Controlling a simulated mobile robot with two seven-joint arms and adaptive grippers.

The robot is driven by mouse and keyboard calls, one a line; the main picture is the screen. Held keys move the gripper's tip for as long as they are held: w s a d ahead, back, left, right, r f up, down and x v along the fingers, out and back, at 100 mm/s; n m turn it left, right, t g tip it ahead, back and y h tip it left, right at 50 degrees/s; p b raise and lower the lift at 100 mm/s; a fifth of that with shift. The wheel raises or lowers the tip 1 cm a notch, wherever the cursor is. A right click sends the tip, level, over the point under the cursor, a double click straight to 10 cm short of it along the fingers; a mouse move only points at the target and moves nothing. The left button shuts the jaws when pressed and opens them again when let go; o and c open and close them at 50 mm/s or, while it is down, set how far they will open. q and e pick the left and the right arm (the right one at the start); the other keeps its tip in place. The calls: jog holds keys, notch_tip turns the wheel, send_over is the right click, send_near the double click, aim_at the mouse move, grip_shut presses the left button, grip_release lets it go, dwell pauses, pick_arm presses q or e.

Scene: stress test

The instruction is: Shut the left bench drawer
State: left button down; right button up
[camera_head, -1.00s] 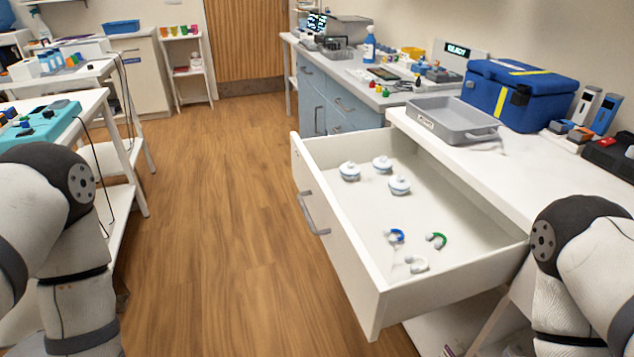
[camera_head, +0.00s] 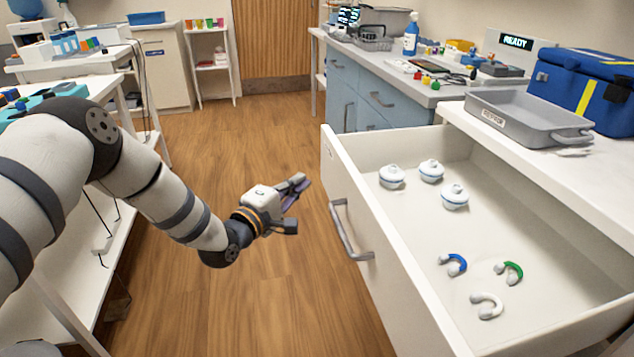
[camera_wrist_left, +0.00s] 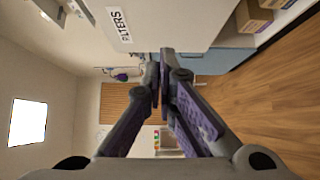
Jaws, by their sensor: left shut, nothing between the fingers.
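The white bench drawer (camera_head: 385,290) stands pulled far out from the white bench on the right in the head view. Its grey bar handle (camera_head: 350,235) is on the front, facing left. My left gripper (camera_head: 294,200) is in the air over the floor, just left of the drawer front and apart from the handle. In the left wrist view its fingers (camera_wrist_left: 162,78) are together with nothing between them. Inside the drawer lie several white lidded pots (camera_head: 430,171) with blue bands and curved pieces, one blue (camera_head: 455,263), one green, one white. My right gripper is out of view.
A grey tray (camera_head: 525,117) and a blue case (camera_head: 590,90) stand on the white bench (camera_head: 590,190) above the drawer. Blue cabinets (camera_head: 365,95) stand behind. A white shelf table is at the left. The wooden floor between is clear.

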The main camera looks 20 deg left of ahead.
pick_arm(q)
jog(key=w+d, duration=0.2)
jog(key=d, duration=0.1)
jog(key=shift+w+d, duration=0.25)
jog(key=shift+w, duration=0.1)
